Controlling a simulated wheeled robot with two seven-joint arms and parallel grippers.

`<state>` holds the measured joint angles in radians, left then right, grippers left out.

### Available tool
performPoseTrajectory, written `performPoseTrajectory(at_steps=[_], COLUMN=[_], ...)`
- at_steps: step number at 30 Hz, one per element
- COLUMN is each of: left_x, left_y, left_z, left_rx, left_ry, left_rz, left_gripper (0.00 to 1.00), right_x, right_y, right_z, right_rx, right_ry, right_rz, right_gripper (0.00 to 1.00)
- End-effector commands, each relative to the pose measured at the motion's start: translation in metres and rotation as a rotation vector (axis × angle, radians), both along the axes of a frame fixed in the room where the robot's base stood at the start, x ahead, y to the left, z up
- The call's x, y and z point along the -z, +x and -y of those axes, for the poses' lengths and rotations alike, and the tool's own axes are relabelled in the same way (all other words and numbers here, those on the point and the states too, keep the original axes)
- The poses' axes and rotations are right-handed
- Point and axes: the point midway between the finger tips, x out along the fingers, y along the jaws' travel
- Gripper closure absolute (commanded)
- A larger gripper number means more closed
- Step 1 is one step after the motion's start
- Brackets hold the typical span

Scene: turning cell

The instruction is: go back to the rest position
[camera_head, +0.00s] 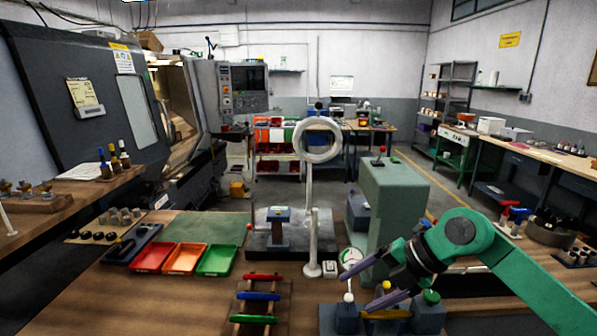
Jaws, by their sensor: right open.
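My right gripper (352,286) reaches in from the lower right on a green arm. Its two grey-purple fingers are spread apart and nothing shows between them. The fingers are above a dark block fixture (427,318) at the front of the bench, which carries a white knob, a yellow piece and a green knob. I cannot tell whether the fingers touch any of these. My left gripper is not in the picture.
A white ring lamp (308,220) stands left of my right gripper, and a green-grey cabinet (395,205) rises just behind it. Red, orange and green trays (181,258) and a rack of coloured rods (257,296) lie on the bench to the left.

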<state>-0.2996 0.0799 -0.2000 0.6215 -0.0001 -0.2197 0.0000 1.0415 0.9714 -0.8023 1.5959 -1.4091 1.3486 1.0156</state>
Motion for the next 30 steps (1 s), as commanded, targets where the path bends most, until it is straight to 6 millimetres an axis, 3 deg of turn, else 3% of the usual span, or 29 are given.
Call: performPoseTrajectory(at_steps=[1,2,3,6,8,9,11,14,15,18,21,24,30], left_x=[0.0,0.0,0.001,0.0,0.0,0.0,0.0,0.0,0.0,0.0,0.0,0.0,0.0], left_y=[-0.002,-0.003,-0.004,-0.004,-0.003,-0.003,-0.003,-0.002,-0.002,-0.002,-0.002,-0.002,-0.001], left_z=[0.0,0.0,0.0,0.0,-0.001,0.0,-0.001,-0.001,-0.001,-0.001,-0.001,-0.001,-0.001], left_rx=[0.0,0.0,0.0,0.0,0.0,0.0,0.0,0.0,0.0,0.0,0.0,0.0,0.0], left_ry=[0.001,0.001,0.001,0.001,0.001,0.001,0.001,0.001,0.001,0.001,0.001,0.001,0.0], left_rz=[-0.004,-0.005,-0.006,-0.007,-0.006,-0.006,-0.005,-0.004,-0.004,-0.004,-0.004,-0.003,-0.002], left_gripper=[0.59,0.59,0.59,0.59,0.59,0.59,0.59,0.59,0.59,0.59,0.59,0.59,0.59], right_x=[-0.004,-0.011,-0.026,-0.085,-0.115,-0.126,-0.123,-0.069,-0.038,0.041,0.107,0.154,0.212], right_y=[-0.004,-0.006,-0.01,-0.012,-0.002,0.009,0.029,0.049,0.049,0.028,-0.009,-0.048,-0.125], right_z=[-0.034,-0.055,-0.086,-0.129,-0.122,-0.106,-0.068,0.004,0.028,0.071,0.093,0.103,0.107], right_rx=[-0.049,-0.071,-0.09,0.003,0.162,0.305,0.57,1.06,1.232,1.591,1.835,1.988,2.159], right_ry=[0.118,0.209,0.362,0.803,1.035,1.163,1.305,1.378,1.354,1.227,1.057,0.895,0.604], right_rz=[0.041,0.073,0.124,0.24,0.28,0.289,0.275,0.18,0.127,-0.034,-0.196,-0.336,-0.583], right_gripper=[0.18,0.18,0.18,0.18,0.18,0.18,0.18,0.18,0.18,0.18,0.18,0.18,0.18])
